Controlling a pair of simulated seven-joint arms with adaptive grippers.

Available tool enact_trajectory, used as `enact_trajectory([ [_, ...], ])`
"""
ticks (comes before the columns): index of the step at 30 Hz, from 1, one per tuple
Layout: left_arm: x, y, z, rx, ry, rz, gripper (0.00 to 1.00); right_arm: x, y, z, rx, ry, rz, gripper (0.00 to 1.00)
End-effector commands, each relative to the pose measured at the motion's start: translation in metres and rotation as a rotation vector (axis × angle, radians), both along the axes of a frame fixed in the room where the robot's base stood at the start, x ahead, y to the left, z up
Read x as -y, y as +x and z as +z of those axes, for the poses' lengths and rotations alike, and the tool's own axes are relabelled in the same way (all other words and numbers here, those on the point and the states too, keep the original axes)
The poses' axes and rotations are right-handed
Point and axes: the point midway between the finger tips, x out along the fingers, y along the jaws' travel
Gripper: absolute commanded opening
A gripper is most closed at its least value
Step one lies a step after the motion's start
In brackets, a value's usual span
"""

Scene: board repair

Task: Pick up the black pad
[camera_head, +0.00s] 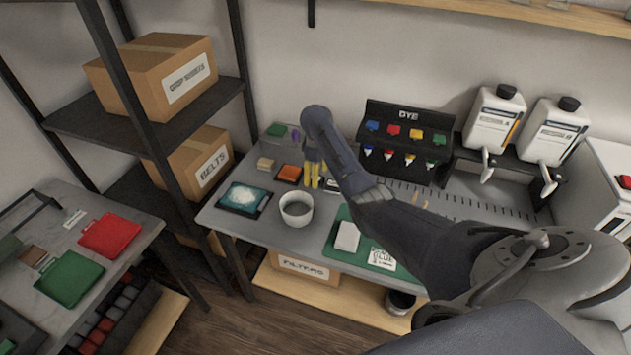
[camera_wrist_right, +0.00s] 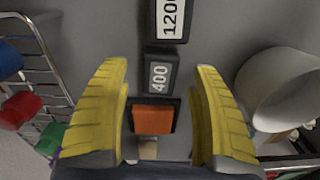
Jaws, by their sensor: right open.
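Two small black pads lie on the grey bench in the right wrist view, one labelled 400 (camera_wrist_right: 159,74) and one labelled 1200 (camera_wrist_right: 171,18). My right gripper (camera_wrist_right: 160,70) is open, with its yellow fingers on either side of the 400 pad and an orange-topped black block (camera_wrist_right: 153,119). I cannot tell whether the fingers touch anything. In the head view my right gripper (camera_head: 314,175) points down over the bench beside the orange block (camera_head: 289,173). A dark labelled piece (camera_head: 331,185) partly shows behind my right arm. My left gripper is not in view.
A grey-white bowl (camera_head: 296,208) stands close in front of the gripper. The dye rack (camera_head: 408,130) is behind to the right. A tan block (camera_head: 265,164) and a teal-screened tablet (camera_head: 244,198) lie left. A green mat (camera_head: 343,225) lies in front.

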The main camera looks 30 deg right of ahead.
Motion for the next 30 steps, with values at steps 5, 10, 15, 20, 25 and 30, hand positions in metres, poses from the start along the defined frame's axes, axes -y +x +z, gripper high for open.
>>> enact_trajectory([
  [5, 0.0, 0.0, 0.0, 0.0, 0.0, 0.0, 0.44, 0.0, 0.0, -0.017, -0.001, 0.0, -0.002, 0.64],
  [10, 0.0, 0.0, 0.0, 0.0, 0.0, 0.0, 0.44, 0.0, 0.0, -0.022, 0.0, 0.0, 0.0, 0.64],
  [15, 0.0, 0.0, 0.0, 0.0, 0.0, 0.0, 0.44, 0.0, 0.0, -0.022, 0.001, 0.001, 0.0, 0.64],
  [20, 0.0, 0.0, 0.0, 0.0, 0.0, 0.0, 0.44, 0.0, 0.0, -0.022, 0.001, 0.001, 0.0, 0.51],
  [25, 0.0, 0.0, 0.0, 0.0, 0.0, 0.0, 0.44, 0.0, 0.0, -0.022, 0.0, 0.001, 0.0, 0.31],
  [30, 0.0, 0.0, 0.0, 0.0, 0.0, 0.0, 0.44, 0.0, 0.0, -0.022, 0.0, 0.001, 0.0, 0.14],
])
